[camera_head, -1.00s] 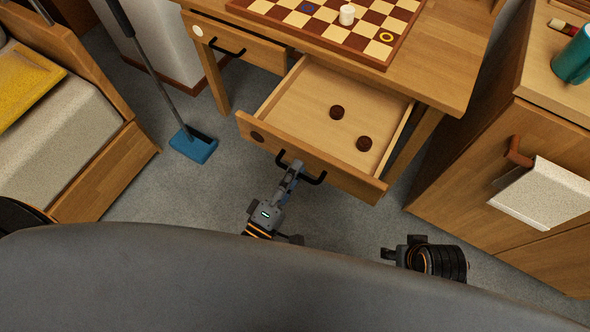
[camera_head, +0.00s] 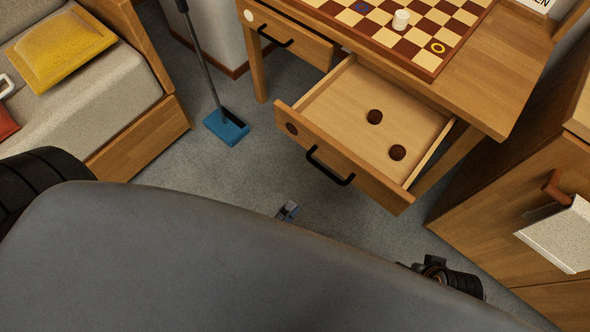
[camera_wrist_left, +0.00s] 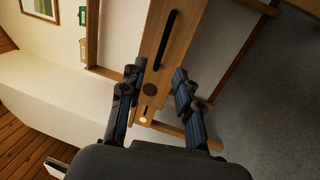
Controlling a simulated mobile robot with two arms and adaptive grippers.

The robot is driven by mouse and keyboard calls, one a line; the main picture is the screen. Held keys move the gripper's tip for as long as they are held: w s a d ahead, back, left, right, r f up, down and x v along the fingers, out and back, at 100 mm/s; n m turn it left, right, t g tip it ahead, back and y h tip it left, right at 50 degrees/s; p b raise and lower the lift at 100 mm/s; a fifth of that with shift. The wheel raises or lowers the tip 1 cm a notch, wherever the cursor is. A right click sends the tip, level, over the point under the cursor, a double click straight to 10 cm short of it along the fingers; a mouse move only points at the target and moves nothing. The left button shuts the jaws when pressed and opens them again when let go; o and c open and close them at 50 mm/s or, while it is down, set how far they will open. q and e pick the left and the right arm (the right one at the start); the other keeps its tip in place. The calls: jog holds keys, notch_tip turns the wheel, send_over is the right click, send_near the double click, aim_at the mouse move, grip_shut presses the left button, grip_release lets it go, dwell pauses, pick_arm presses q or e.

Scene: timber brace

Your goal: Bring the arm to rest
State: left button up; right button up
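My left gripper (camera_head: 287,211) shows only as a small tip past my grey body in the head view. In the left wrist view my left gripper (camera_wrist_left: 158,78) is open, its two fingers apart with nothing between them. The open drawer (camera_head: 340,170) stands beyond it, and its black handle (camera_head: 328,167) is clear of the fingers. The drawer front also shows in the wrist view (camera_wrist_left: 160,62). Part of my right arm (camera_head: 452,280) shows at the lower right; its fingers cannot be made out.
Two dark checkers (camera_head: 375,117) lie in the drawer. A checkerboard (camera_head: 415,45) with a white piece is on the desk (camera_head: 510,85). A blue broom (camera_head: 226,127) stands left, beside a sofa (camera_head: 90,105). A wooden cabinet (camera_head: 500,200) is at right. Grey floor is free before the drawer.

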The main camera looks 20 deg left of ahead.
jog(key=shift+w+f, duration=0.1)
jog(key=shift+w, duration=0.25)
